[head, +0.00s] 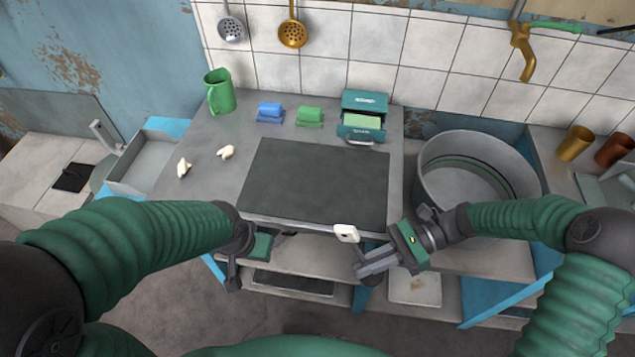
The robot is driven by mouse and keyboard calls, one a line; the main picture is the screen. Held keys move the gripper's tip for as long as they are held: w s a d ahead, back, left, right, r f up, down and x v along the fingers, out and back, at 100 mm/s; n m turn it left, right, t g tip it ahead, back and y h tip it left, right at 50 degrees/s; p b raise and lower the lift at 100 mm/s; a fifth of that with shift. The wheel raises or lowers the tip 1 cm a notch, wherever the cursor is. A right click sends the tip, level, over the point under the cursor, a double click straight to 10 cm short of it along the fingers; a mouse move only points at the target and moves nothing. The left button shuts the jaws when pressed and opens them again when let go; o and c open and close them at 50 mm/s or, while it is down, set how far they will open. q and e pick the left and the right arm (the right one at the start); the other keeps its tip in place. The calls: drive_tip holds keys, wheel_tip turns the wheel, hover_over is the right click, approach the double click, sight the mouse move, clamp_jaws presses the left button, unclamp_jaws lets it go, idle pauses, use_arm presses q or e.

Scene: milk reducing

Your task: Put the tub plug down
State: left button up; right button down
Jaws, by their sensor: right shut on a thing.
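My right gripper (362,252) is shut on a small white piece, which I take as the tub plug (346,233). It holds the plug just in front of the front edge of the grey worktop (215,160), near the right corner of the dark mat. A large round metal tub (430,181) stands to the right of the worktop, behind my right forearm, which hides part of its near side. My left gripper (262,255) is low in front of the worktop's front edge. Its fingers are partly hidden, so I cannot tell whether it is open.
On the worktop are a dark mat (315,185), a green mug (219,92), a blue block (270,113), a green block (310,117), a teal box (363,103) and two small white pieces (226,152). The mat is bare. Two cups (575,144) stand far right.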

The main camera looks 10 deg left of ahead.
drive_tip(key=w+d+r+m+t+y+b, duration=0.2)
drive_tip(key=w+r+m+t+y, duration=0.35)
drive_tip(key=w+r+t, duration=0.35)
drive_tip(key=t+b, duration=0.1)
drive_tip(key=b, duration=0.2)
hover_over(353, 185)
wheel_tip(353, 185, down, 2)
drive_tip(key=shift+w+f, duration=0.15)
drive_tip(key=shift+f, duration=0.05)
wheel_tip(353, 185, down, 4)
drive_tip(key=shift+r+b, duration=0.25)
drive_tip(key=shift+b, duration=0.4)
drive_tip(key=shift+f, duration=0.15)
drive_tip(key=c, duration=1.5)
unclamp_jaws()
drive_tip(key=shift+f+m, duration=0.2)
drive_tip(key=shift+m, duration=0.05)
